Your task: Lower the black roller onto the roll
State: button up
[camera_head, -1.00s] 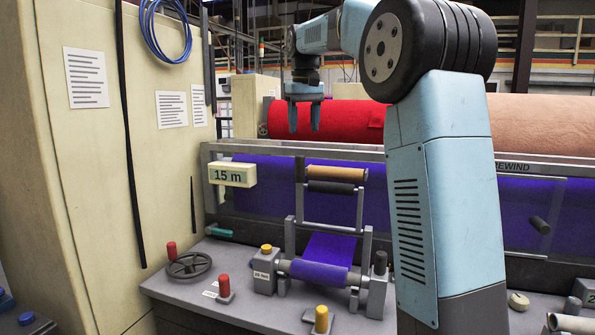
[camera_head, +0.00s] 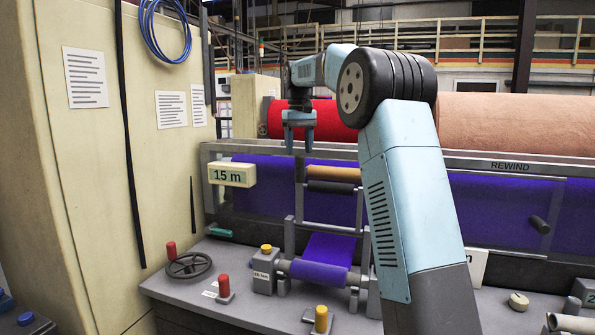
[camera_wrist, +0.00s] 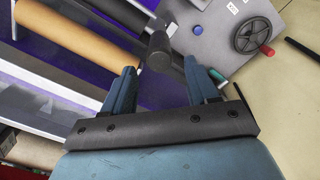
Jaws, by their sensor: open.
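The black roller (camera_head: 330,187) hangs in a raised frame, just below a tan roller (camera_head: 333,173), in the head view. The purple roll (camera_head: 318,272) lies lower, on a small stand, apart from the black roller. My gripper (camera_head: 299,148) points down with its fingers apart, just above the frame's left post (camera_head: 299,172). In the wrist view my gripper (camera_wrist: 160,68) is open, with a dark round handle (camera_wrist: 159,50) showing between and beyond the fingertips. I cannot tell whether the fingers touch it. The tan roller (camera_wrist: 72,38) also shows there.
A 15 m sign (camera_head: 231,174) stands left of my gripper. A handwheel (camera_head: 189,265), red knobs and a yellow knob (camera_head: 321,319) stand on the grey bench. A cream cabinet (camera_head: 100,200) bounds the left. A red roll (camera_head: 335,122) lies behind the gripper.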

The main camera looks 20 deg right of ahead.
aim_at(298, 169)
notch_tip(298, 169, down, 8)
jog(key=shift+r, duration=0.1)
dwell(0.4)
grip_shut()
dwell(0.4)
jog(key=shift+a, duration=0.1)
